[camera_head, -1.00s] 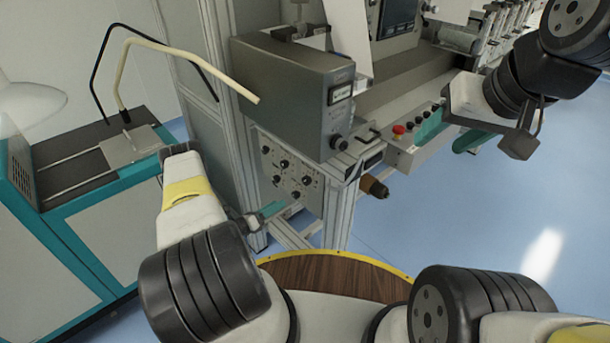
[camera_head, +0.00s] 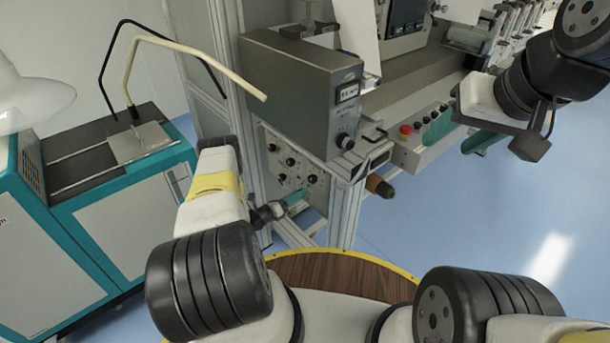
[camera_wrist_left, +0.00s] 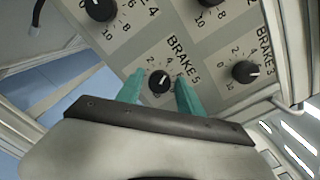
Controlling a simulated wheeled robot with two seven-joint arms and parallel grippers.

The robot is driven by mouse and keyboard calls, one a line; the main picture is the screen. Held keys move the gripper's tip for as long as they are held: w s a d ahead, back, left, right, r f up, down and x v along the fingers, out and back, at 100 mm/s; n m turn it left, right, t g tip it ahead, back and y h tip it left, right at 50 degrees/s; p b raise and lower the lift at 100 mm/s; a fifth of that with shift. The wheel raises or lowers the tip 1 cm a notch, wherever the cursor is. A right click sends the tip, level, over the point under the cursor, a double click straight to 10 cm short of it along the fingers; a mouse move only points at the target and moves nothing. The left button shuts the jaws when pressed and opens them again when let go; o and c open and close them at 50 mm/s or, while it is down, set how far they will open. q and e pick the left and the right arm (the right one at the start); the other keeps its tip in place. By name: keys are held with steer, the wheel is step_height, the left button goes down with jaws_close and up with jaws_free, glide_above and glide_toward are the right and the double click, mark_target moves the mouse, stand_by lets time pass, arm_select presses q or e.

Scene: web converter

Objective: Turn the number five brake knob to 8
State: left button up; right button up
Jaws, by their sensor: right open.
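The number five brake knob (camera_wrist_left: 159,82) is a small black knob with a white pointer mark. It sits beside the BRAKE 5 label in the left wrist view. Its mark appears to point up and right in that picture; the exact reading is too small to tell. My left gripper (camera_wrist_left: 162,90) is open, its teal fingers apart on either side of the knob, with gaps visible. In the head view the left gripper (camera_head: 295,198) is in front of the lower knob panel (camera_head: 312,178) and hides part of it. My right gripper (camera_head: 458,133) is open and empty at the right.
The brake 3 knob (camera_wrist_left: 245,72) is right of the gripper, and a larger knob (camera_wrist_left: 100,8) is above. A grey box (camera_head: 300,90) stands over the panel. A control strip with a red button (camera_head: 405,130) is to the right. A teal cabinet (camera_head: 100,225) stands left.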

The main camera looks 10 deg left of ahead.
arm_select(q)
jaws_close()
steer(key=shift+m, duration=0.3)
steer(key=m, duration=2)
steer(key=shift+s+d+f+m, duration=0.1)
steer(key=shift+s+d+m, duration=0.1)
steer(key=shift+s+m, duration=0.1)
stand_by(0.3)
steer(key=shift+o, duration=1.5)
jaws_free()
